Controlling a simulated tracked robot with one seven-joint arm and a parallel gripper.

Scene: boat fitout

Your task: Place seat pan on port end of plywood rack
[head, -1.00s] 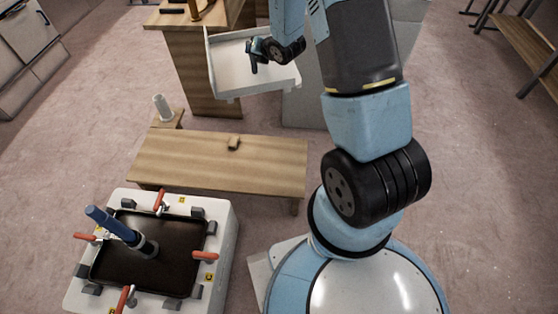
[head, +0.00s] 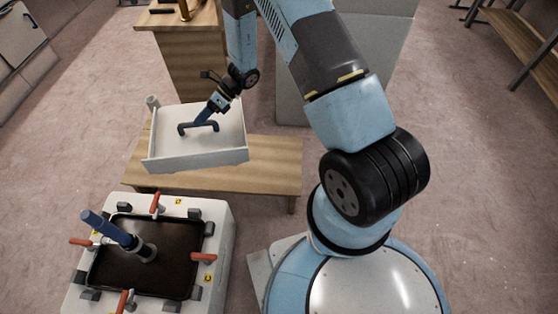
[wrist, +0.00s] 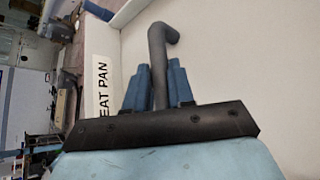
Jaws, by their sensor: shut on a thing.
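The seat pan (head: 230,151) is a white, shallow, open tray with a dark bar handle (head: 198,127) inside it. My gripper (head: 210,117) is shut on this handle. In the wrist view the blue fingers (wrist: 158,85) close around the grey handle (wrist: 158,45), beside a label (wrist: 101,80) reading "EAT PAN", its first letter cut off. The pan is over the left part of a low plywood bench (head: 277,165), likely the rack. I cannot tell whether the pan touches it. The pan hides much of the bench top.
A white case (head: 222,217) with red-handled clamps, a black inset and a blue upright tool (head: 112,230) stands in front, at the left. A small pale cylinder (head: 152,102) shows just behind the pan. The bench's right part is clear.

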